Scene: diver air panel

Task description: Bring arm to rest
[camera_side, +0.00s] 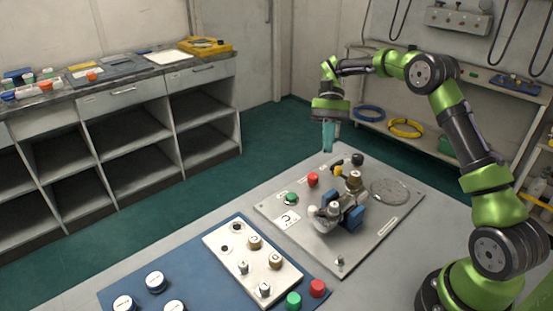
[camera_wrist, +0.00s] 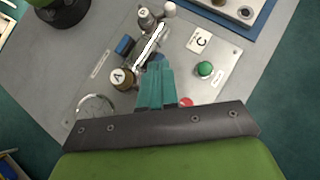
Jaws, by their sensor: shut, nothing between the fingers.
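My gripper (camera_side: 328,136) hangs above the far edge of the grey panel plate (camera_side: 376,236), pointing down, with its teal fingers together and nothing held. In the wrist view the shut fingers (camera_wrist: 156,74) appear over the valve assembly (camera_wrist: 142,52), apart from it as the side view shows. The valve assembly (camera_side: 344,204) stands on the plate with blue blocks, brass-coloured caps and a white fitting. My green and black arm is bent and raised at the right.
A red button (camera_side: 313,180) and a green button (camera_side: 291,199) sit on the plate. A blue mat (camera_side: 190,277) with a white fitting board (camera_side: 216,240) and several white-topped caps lies in front. A cluttered shelf unit (camera_side: 125,101) stands left. Air above the table is free.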

